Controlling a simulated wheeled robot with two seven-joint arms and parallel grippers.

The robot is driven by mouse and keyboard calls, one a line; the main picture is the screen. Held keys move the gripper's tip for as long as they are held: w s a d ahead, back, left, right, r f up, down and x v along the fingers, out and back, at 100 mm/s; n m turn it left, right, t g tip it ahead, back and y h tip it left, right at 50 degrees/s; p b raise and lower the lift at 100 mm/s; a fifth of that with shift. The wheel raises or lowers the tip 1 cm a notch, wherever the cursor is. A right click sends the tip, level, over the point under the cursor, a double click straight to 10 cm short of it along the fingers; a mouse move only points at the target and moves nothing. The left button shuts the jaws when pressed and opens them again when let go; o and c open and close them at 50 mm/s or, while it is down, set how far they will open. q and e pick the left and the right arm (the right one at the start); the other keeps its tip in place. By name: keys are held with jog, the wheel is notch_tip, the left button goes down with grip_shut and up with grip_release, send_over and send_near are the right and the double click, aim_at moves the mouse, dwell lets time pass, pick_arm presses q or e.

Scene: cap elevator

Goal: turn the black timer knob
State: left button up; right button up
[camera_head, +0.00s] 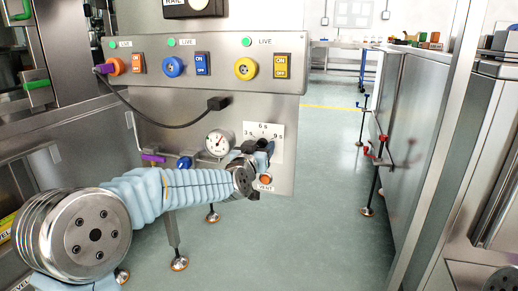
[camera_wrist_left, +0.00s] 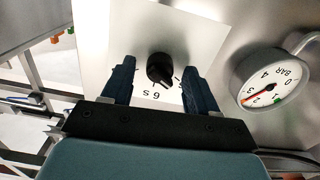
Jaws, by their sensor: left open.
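The black timer knob (camera_wrist_left: 160,68) shows in the left wrist view on a white plate (camera_wrist_left: 100,40) with a printed "6 s" mark near it. My left gripper (camera_wrist_left: 158,72) is open, with one dark finger on each side of the knob. Gaps show between the fingers and the knob, and I cannot tell whether either touches it. In the head view, the white timer plate (camera_head: 276,130) carries 3 s, 6 s and 9 s marks. My left gripper (camera_head: 262,148) is in front of it and hides most of the knob. My right gripper is not in view.
A pressure gauge (camera_head: 219,142) sits left of the timer plate. An orange button (camera_head: 265,180) marked VENT is just below. Above is a steel panel with orange, blue (camera_head: 173,67) and yellow (camera_head: 246,69) connectors and switches. A black cable (camera_head: 160,120) hangs there. Open floor lies right.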

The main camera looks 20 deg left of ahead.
pick_arm(q)
jog(key=c, duration=1)
jog(key=shift+m, duration=0.3)
jog(key=shift+d+f+m+p, duration=0.1)
jog(key=shift+m+p, duration=1.5)
jog(key=shift+m, duration=4.25)
jog(key=shift+f+m+p, duration=0.1)
jog(key=shift+m+p, duration=1.5)
jog(key=shift+m, duration=4.25)
